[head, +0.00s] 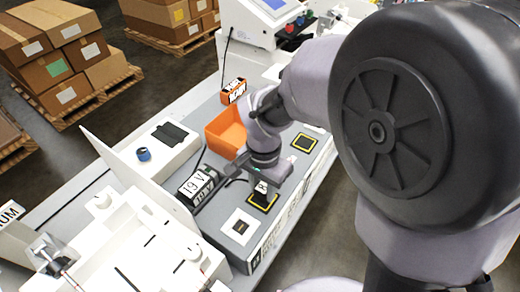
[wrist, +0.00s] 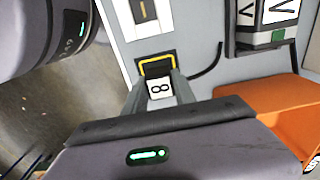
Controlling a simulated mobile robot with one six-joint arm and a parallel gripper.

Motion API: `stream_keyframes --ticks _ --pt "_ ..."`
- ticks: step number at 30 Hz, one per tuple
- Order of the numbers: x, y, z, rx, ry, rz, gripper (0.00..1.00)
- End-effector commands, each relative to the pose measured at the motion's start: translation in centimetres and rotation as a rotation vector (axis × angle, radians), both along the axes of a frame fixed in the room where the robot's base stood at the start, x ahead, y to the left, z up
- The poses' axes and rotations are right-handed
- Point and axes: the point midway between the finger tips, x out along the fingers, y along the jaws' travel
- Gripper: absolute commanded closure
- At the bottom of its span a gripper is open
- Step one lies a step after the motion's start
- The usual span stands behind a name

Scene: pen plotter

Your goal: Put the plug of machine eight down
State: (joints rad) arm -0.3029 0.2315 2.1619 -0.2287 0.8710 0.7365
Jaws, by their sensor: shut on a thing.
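The plug of machine eight (head: 261,187), a white block marked 8, is between the fingers of my gripper (head: 263,182). In the wrist view the plug (wrist: 159,89) shows its 8 label between the two fingertips (wrist: 160,92), which are shut on it. A black pad with a yellow border (head: 263,203) lies right at the plug; it also shows in the wrist view (wrist: 157,66), partly covered by the plug. I cannot tell whether the plug touches the pad. The plug's underside is hidden.
A white plate with a dark slot (head: 240,226) lies nearer on the grey bench. A 19 V power box (head: 197,186) stands left of my gripper, with a dark cable. An orange bin (head: 226,133) stands behind. Another yellow-bordered pad (head: 304,143) lies bare at the right.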

Motion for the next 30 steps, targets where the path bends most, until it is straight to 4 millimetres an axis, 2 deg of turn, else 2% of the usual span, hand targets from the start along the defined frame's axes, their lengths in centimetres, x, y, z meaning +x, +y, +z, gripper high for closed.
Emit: stream_keyframes --ticks 6,7,10,20,23,30 --pt "0.0 0.0 -0.4 0.0 0.0 0.0 1.0" --pt "0.0 0.0 -0.4 0.0 0.0 0.0 0.64" --pt "0.0 0.0 -0.3 0.0 0.0 0.0 0.46" --pt "0.0 0.0 0.3 0.0 0.0 0.0 0.46" --pt "0.0 0.0 2.3 0.001 -0.002 -0.001 0.46" --pt "0.0 0.0 9.3 0.0 -0.003 0.0 0.46"
